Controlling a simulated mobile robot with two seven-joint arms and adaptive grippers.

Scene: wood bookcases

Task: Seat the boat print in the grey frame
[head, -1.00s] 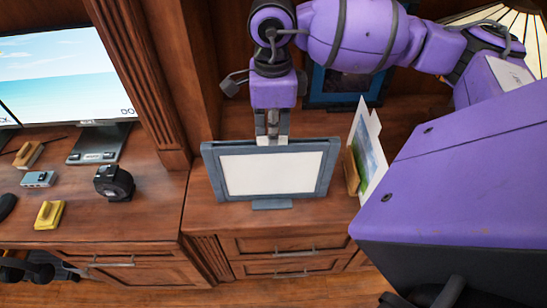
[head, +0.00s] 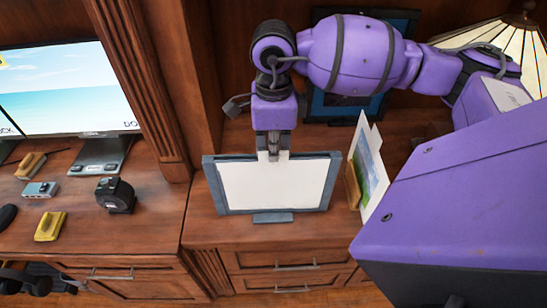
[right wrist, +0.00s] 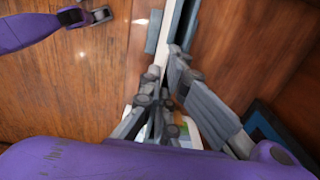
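The grey frame (head: 210,185) stands upright on the wood desk, on a small grey foot. A plain white panel (head: 272,187) fills most of its face in the head view. No boat picture shows on it, so I cannot confirm that it is the boat print. My right gripper (head: 273,154) points down at the middle of the frame's top edge. In the right wrist view, my right gripper's fingers (right wrist: 166,78) close around the white panel's thin edge (right wrist: 161,50), beside the grey frame. How deep the panel sits is unclear.
A landscape print (head: 369,168) leans in a wooden holder (head: 352,187) just right of the frame. A blue frame (head: 317,105) stands behind my right arm.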

